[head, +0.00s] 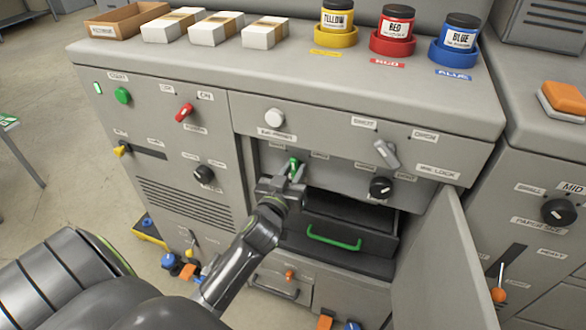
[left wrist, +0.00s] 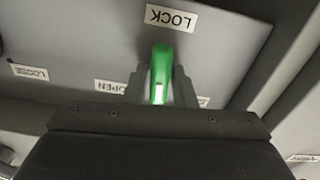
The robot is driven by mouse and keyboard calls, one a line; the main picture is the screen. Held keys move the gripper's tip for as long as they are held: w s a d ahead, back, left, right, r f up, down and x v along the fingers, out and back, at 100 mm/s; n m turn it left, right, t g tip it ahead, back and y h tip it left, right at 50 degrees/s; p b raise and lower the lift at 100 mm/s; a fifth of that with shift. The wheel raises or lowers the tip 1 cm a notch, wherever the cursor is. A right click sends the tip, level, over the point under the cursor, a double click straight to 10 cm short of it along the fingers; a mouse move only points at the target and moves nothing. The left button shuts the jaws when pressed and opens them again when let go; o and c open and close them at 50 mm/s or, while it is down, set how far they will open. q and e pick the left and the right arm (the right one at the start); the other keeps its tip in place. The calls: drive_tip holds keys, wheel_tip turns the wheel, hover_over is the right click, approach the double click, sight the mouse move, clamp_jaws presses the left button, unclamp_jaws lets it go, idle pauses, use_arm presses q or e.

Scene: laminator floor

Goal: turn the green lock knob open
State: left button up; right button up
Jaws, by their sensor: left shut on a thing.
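The green lock knob (head: 294,166) is on the inner panel of the grey machine, above the dark drawer. In the left wrist view the green knob (left wrist: 160,72) points up towards the LOCK label (left wrist: 171,18). An OPEN label (left wrist: 118,87) is to its left in that view. My left gripper (head: 287,178) is shut on the green knob, with one finger on each side of it (left wrist: 158,88). My right gripper is not in view.
A grey door (head: 445,265) stands open at the right of the opening. The dark drawer has a green handle (head: 334,238) below my left gripper. A grey lever (head: 386,153) and a black knob (head: 381,187) are to the right. Ink jars and paper stacks stand on top.

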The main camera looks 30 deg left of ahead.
use_arm(q)
drive_tip(key=m+p, duration=0.1)
drive_tip(key=m, duration=0.2)
drive_tip(key=shift+r+m, duration=0.1)
drive_tip(key=shift+m, duration=0.3)
drive_tip(key=m+p, duration=0.1)
drive_tip(key=m, duration=0.3)
drive_tip(key=shift+m+p, duration=0.45)
drive_tip(key=shift+m, duration=0.75)
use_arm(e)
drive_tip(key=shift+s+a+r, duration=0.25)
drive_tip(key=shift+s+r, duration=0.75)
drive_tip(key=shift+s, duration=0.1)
use_arm(q)
drive_tip(key=o, duration=1)
